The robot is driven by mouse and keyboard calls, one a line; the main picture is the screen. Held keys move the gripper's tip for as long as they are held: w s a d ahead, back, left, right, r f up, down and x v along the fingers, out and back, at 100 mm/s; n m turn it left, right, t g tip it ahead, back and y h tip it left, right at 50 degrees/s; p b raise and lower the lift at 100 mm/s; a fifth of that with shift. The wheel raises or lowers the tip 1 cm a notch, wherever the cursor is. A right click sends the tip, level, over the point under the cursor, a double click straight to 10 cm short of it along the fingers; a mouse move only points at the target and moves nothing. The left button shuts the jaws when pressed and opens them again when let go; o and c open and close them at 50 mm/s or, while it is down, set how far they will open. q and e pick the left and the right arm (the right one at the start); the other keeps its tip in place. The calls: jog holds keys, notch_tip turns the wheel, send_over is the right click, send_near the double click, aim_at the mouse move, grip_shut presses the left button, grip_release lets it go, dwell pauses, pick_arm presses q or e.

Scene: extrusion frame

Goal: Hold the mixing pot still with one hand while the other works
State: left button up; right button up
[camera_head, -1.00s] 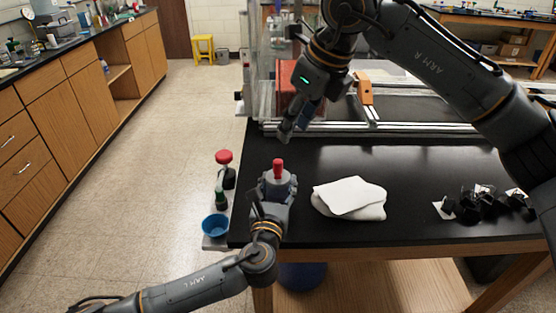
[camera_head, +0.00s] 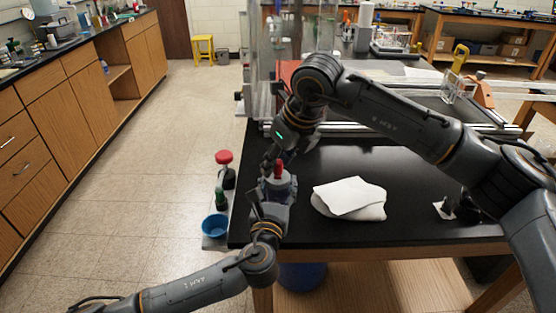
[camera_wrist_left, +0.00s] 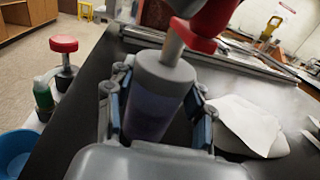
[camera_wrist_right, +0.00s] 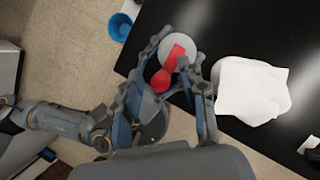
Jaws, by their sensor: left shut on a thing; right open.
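The mixing pot (camera_head: 287,188) is a small grey cylinder near the left edge of the black table. A red handle (camera_head: 279,169) stands up from its lid. My left gripper (camera_head: 273,196) is shut on the pot; the left wrist view shows its fingers on both sides of the pot body (camera_wrist_left: 157,92). My right gripper (camera_head: 272,160) is open just above the pot. In the right wrist view its fingers lie on either side of the red handle (camera_wrist_right: 168,70); I cannot tell whether they touch it.
A folded white cloth (camera_head: 348,198) lies right of the pot. A red-topped stand (camera_head: 224,157), a green bottle (camera_head: 220,198) and a blue bowl (camera_head: 215,226) are at the left edge. Metal rails run behind. Small black pieces (camera_head: 446,208) lie at right, partly hidden by my right arm.

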jog(key=shift+f, duration=0.1)
grip_shut()
jog(key=shift+d+n, duration=0.15)
jog(key=shift+n, duration=0.15)
jog(key=shift+w+d+n+g, duration=0.6)
jog(key=shift+n+g, duration=0.45)
jog(key=shift+n, duration=1.9)
jog(key=shift+w+d+n+g, duration=0.65)
jog(key=shift+n+g, duration=0.45)
jog(key=shift+n, duration=1.8)
jog(key=shift+w+d+n+g, duration=0.45)
jog(key=shift+w+n+g, duration=0.45)
jog(key=shift+n, duration=2.05)
jog(key=shift+s, duration=0.2)
